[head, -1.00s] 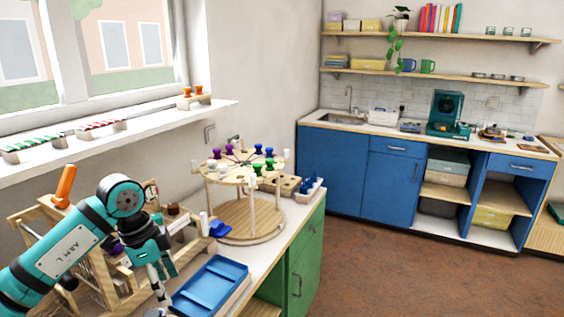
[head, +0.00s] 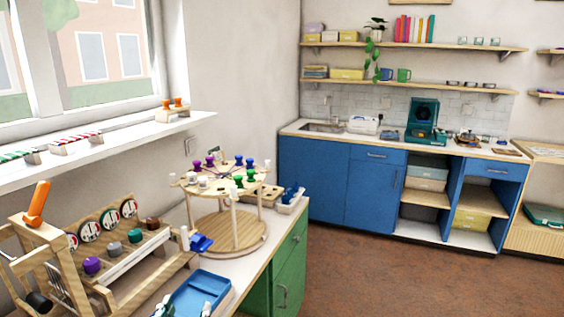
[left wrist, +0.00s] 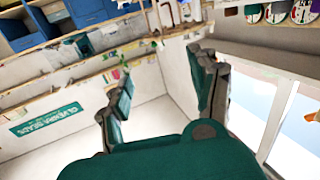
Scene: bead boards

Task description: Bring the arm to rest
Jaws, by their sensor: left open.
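My left gripper shows in the left wrist view (left wrist: 160,64). Its two teal and grey fingers stand wide apart with nothing between them. In the head view only small parts of my left gripper (head: 184,306) show at the bottom edge, by the blue tray (head: 232,272); most of the arm is out of the picture. I cannot tell whether the gripper touches the tray. My right gripper is not in view.
A wooden rack with dials and coloured knobs (head: 110,238) stands at the lower left. A round two-tier wooden stand (head: 228,236) with coloured pegs is behind the tray. Blue cabinets (head: 345,185) line the far wall. The brown floor (head: 400,285) is clear.

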